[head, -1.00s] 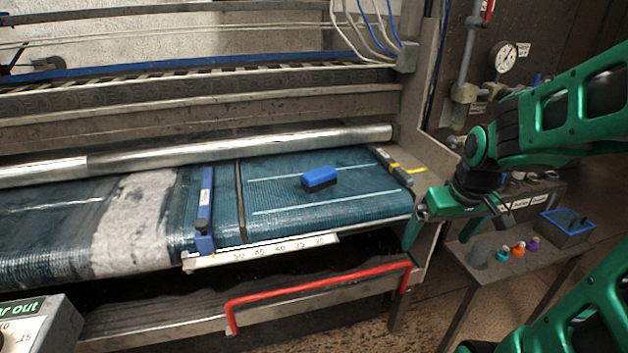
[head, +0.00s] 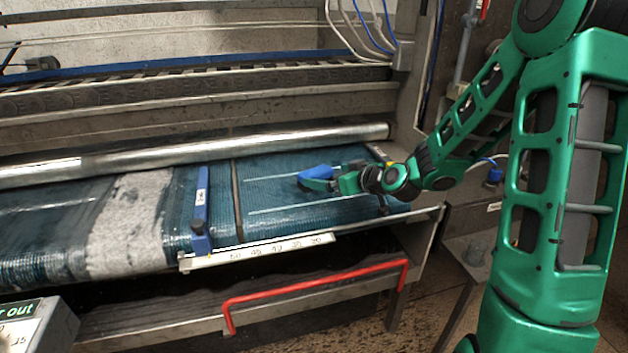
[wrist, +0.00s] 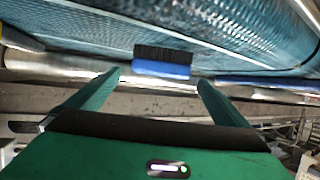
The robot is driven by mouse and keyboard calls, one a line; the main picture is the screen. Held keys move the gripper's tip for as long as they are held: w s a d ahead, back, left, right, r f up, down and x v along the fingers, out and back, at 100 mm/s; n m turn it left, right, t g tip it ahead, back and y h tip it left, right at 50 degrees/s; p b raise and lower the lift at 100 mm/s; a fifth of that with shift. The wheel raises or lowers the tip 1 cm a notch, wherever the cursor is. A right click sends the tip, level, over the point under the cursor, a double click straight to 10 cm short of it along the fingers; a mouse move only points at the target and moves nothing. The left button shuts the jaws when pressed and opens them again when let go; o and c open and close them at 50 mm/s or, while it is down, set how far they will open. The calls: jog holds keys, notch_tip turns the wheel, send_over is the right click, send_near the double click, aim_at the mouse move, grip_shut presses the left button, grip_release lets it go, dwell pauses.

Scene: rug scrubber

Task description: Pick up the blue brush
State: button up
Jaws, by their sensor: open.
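The blue brush (head: 316,173) lies on the dark teal mesh belt, on its right part, between two white lines. In the wrist view the brush (wrist: 162,68) shows its blue back and dark bristles, a little beyond and between my two green fingertips. My gripper (head: 338,181) is at the right side of the brush in the head view and covers part of it. In the wrist view my gripper (wrist: 160,82) is open, with nothing held between the fingers. I cannot tell whether the fingers touch the brush.
A white number scale (head: 262,251) and a red bar (head: 315,281) are at the front. The belt in front of the brush is clear.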

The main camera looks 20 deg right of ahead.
aim_at(321, 175)
jog(key=shift+x, duration=3.9)
jog(key=shift+s+a+f, duration=0.1)
jog(key=shift+a, duration=0.05)
jog(key=shift+c, duration=0.3)
jog(key=c, duration=0.9)
